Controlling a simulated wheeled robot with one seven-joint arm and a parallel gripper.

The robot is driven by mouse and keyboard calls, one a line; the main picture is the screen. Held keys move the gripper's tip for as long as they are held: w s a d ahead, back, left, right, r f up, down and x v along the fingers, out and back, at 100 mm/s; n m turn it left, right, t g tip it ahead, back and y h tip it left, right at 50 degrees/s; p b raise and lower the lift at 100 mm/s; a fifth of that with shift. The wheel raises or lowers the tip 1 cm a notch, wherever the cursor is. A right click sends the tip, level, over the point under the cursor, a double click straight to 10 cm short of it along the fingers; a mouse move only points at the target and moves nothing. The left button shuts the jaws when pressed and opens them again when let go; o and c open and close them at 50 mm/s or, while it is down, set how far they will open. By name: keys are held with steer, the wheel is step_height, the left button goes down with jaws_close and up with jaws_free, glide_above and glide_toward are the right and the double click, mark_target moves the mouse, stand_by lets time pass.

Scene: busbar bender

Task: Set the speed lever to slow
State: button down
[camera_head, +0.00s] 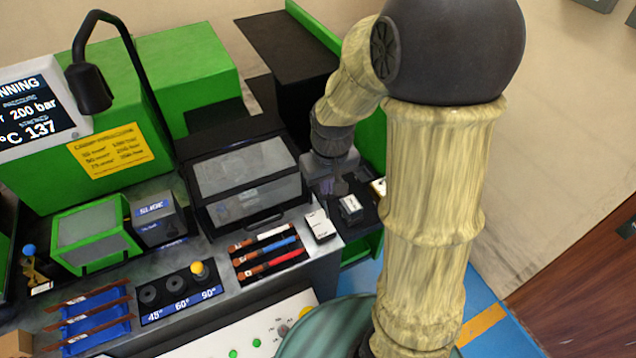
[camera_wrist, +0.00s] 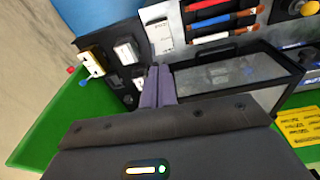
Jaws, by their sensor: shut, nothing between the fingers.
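No lever is clearly labelled for speed. A small brass and white fitting (camera_wrist: 91,62) with a red knob and a blue knob sits at the left edge of a dark panel in the wrist view. Part of it shows in the head view (camera_head: 379,187), at the panel's right edge. A brass lever with a blue knob (camera_head: 28,250) stands at the far left of the head view. My gripper (camera_wrist: 159,72) is shut and empty over the dark panel, to the right of the fitting in the wrist view. In the head view my gripper (camera_head: 328,180) is partly hidden against the dark panel.
A white switch block (camera_head: 350,207) is on the dark panel. A white box (camera_head: 320,225) stands beside red, blue and white handled tools (camera_head: 270,252). A clear-windowed guard (camera_head: 250,180) is left of my gripper. Green housings (camera_head: 190,70) rise behind.

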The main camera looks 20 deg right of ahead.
steer(key=w+d+f+n+g+p, duration=0.1)
steer(key=w+f+n+g, duration=0.1)
steer(key=w, duration=0.9)
steer(key=shift+w+d+f+y, duration=0.2)
steer(key=shift+f+y, duration=0.1)
steer(key=shift+f, duration=0.6)
steer(key=p, duration=0.2)
glide_toward(326, 206)
steer(key=w+a+f, duration=0.1)
steer(key=w+f, duration=0.2)
steer(key=f, duration=0.2)
steer(key=shift+w+a+f, duration=0.25)
steer(key=shift+w+f, duration=0.1)
steer(key=shift+w, duration=0.05)
steer(key=shift+w+a, duration=0.1)
steer(key=shift+w, duration=0.05)
